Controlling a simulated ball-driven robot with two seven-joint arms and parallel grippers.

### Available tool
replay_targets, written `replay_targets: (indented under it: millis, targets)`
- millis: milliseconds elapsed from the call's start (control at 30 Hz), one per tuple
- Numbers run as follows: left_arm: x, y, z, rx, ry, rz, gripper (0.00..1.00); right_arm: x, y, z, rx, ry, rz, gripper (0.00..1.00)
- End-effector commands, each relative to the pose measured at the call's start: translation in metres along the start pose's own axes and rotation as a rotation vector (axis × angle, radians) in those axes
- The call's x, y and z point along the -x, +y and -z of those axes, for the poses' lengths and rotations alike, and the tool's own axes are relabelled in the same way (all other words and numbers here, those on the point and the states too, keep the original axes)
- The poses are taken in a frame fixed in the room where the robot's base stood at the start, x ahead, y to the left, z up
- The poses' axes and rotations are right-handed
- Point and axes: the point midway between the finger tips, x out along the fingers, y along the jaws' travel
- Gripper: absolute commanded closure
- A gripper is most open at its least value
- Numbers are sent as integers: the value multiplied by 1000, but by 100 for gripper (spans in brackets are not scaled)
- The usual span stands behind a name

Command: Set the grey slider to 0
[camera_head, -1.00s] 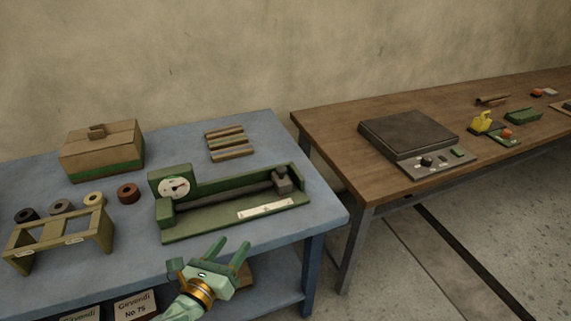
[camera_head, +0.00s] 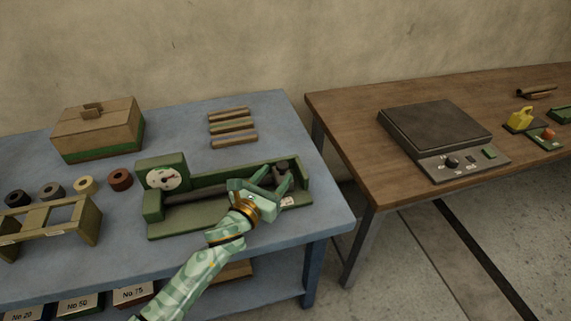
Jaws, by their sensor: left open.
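The grey slider (camera_head: 287,166) sits near the right end of the dark rail on the green device (camera_head: 222,172), which lies on the blue table. A white round dial (camera_head: 164,179) is at the device's left end. My left gripper (camera_head: 274,180) is open, in front of the slider, with its fingers pointing at it. Whether a finger touches the slider I cannot tell. The gripper and forearm hide part of the rail and most of the white scale strip (camera_head: 288,201). My right gripper is not in view.
The blue table (camera_head: 335,215) also holds a wooden box (camera_head: 98,122), several small rolls, a slotted rack (camera_head: 85,232) and several sticks (camera_head: 232,126). A brown table (camera_head: 345,125) with a grey plate device (camera_head: 435,130) stands to the right, across a gap.

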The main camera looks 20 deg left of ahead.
Motion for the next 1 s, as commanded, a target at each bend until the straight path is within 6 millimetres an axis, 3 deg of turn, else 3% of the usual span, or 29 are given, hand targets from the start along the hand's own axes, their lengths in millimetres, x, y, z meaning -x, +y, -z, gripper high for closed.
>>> replay_targets:
  millis: [100, 300, 667, 867, 1000]
  targets:
    - [-26, 0, 2, 0, 1, 0, 49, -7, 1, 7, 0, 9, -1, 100]
    - [-52, 0, 2, 1, 1, 0, 49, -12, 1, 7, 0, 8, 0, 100]
    - [-58, 0, 0, 0, 1, 0, 49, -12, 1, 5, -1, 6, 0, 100]
    - [-58, -1, 0, 1, 1, 2, 100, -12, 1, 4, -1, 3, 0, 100]
    - [-57, -1, 1, 2, 1, 3, 100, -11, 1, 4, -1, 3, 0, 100]
